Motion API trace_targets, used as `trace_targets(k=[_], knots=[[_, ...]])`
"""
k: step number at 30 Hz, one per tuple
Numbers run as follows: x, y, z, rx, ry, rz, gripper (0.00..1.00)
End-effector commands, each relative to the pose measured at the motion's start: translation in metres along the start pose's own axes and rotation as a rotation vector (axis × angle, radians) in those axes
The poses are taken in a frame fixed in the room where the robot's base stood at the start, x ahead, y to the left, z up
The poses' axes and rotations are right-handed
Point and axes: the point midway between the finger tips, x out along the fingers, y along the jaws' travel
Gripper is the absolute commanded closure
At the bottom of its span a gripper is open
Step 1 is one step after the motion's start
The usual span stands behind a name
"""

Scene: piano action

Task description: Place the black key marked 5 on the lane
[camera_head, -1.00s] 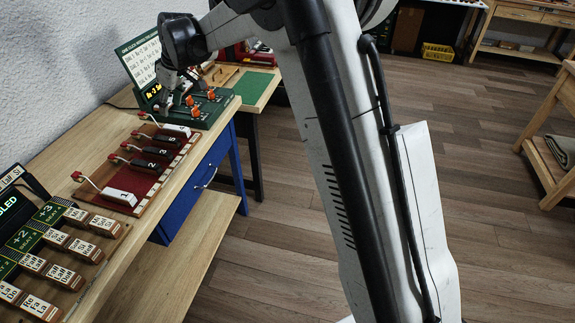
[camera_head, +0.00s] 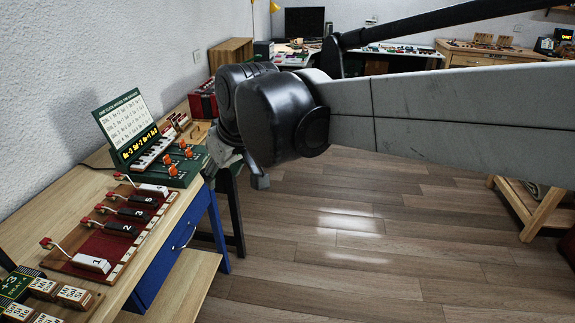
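The black key marked 5 (camera_head: 142,201) lies on a red board (camera_head: 95,245) on the left workbench, between a white key (camera_head: 152,189) and other black keys. A black key marked 2 (camera_head: 122,228) lies nearer, and a white key marked 1 (camera_head: 90,262) is at the board's near end. I cannot tell which strip is the lane; bare red shows between keys 1 and 2. My gripper (camera_head: 258,182) is to the right of the board, past the bench edge. My wrist hides most of it, so its opening and contents do not show.
A green device (camera_head: 190,170) with orange knobs and a lit sign (camera_head: 127,122) stands behind the board. Red-knobbed levers (camera_head: 46,242) line the board's left. Labelled blocks (camera_head: 74,296) stand at the near left. Open floor (camera_head: 330,270) lies right of the bench.

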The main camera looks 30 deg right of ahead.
Motion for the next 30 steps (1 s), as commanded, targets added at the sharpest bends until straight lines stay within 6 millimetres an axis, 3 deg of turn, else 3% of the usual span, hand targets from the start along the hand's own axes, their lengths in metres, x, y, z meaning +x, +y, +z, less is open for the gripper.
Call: trace_targets(k=[1,9,15,20,30], knots=[[-0.006,0.001,0.018,0.022,0.007,0.011,0.61],[-0.022,0.005,0.102,0.142,0.053,0.071,0.61],[-0.022,0.005,0.145,0.206,0.079,0.099,0.61],[-0.021,0.006,0.159,0.226,0.088,0.109,0.61],[-0.020,0.006,0.160,0.228,0.089,0.109,0.61]])
